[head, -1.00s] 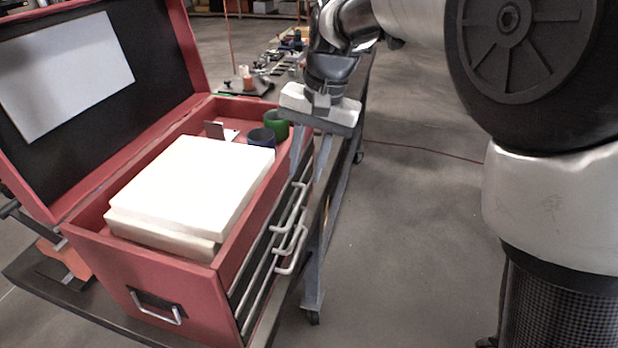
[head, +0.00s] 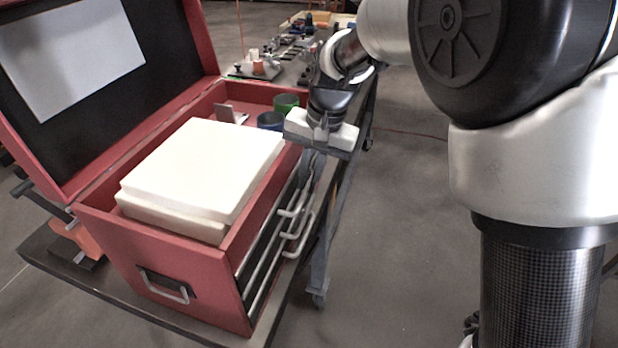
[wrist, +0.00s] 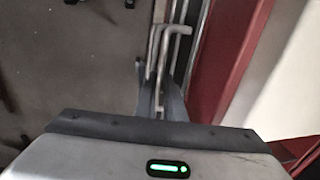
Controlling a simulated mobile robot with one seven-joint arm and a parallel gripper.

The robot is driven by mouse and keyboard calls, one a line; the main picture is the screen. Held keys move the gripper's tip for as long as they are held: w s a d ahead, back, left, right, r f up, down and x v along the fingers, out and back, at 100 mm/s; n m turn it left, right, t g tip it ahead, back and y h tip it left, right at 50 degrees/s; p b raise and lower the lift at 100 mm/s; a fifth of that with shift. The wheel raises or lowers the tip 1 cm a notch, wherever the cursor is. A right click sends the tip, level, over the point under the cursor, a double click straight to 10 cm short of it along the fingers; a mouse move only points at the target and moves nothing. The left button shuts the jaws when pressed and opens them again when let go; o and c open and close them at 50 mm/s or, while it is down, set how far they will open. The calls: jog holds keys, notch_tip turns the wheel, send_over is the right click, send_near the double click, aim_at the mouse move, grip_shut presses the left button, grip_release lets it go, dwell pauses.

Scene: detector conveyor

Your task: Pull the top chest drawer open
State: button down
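The red tool chest (head: 190,265) stands on a dark bench with its lid up. Its drawer front faces right in the head view, with several pale bar handles one above another. The top drawer handle (head: 297,198) is the uppermost one; the drawers look shut. In the wrist view, pale handles (wrist: 161,50) show ahead of the gripper body, beside the red chest wall.
White blocks (head: 200,165) lie stacked in the chest's open top, with a green cup (head: 286,103) and a dark blue cup (head: 270,121) behind. A bench with small items (head: 290,50) extends to the back. The floor right of the bench is clear.

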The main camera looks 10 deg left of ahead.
jog(key=shift+d, duration=0.1)
jog(key=s+d+b, duration=0.1)
jog(key=d+b, duration=0.1)
jog(key=d, duration=1.6)
jog(key=shift+s, duration=0.25)
jog(key=c, duration=1.8)
grip_release()
jog(key=shift+c, duration=0.2)
jog(key=d+r, duration=0.3)
jog(key=r, duration=1.4)
jog(key=shift+p, duration=0.3)
jog(key=shift+s+d, duration=0.15)
